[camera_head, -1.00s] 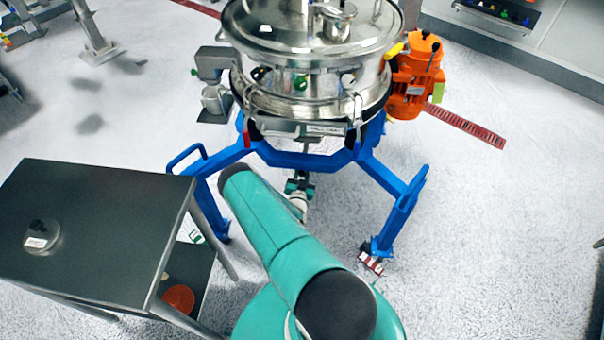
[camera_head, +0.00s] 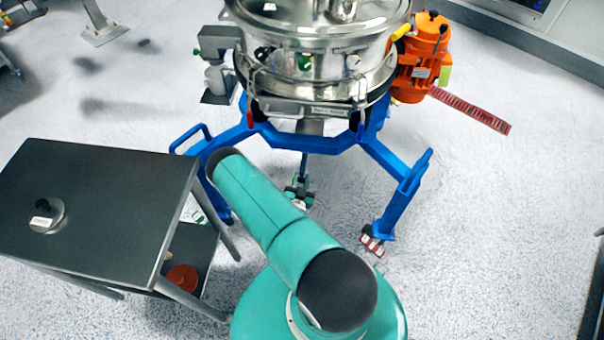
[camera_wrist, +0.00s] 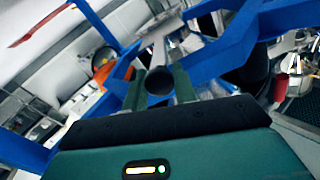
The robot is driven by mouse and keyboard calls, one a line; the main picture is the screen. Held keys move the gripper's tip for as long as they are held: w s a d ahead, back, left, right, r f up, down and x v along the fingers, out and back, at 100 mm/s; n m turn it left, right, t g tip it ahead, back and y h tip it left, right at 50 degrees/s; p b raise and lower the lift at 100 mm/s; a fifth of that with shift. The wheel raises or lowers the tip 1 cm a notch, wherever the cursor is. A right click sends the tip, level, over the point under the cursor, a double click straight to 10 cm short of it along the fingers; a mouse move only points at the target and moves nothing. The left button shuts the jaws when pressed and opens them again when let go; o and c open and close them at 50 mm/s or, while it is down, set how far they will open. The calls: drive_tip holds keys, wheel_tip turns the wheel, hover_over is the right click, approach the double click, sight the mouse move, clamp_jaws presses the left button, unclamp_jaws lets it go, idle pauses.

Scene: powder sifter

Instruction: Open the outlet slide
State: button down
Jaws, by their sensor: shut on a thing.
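The powder sifter (camera_head: 320,75) is a round steel vessel on a blue frame (camera_head: 245,140). A grey outlet part (camera_head: 311,127) shows under its drum, with a thin dark rod (camera_head: 303,166) below it. My gripper (camera_head: 298,190) is under the frame, partly hidden by my teal arm. In the wrist view, my gripper's two green fingers (camera_wrist: 159,88) are shut on a dark round knob (camera_wrist: 160,80) beneath the blue frame.
A dark-topped steel cart (camera_head: 110,205) stands at left, with a small round lidded item (camera_head: 47,215) on it and an orange-red bowl (camera_head: 182,278) below. An orange motor (camera_head: 420,60) sits at the sifter's right. A blue leg (camera_head: 400,205) stands right of my arm. Floor at right is clear.

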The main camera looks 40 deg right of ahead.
drive_tip(key=c, duration=1.1)
unclamp_jaws()
drive_tip(key=v, duration=1.3)
drive_tip(key=shift+s+a, duration=0.25)
drive_tip(key=shift+a, duration=0.05)
drive_tip(key=shift+s, duration=0.1)
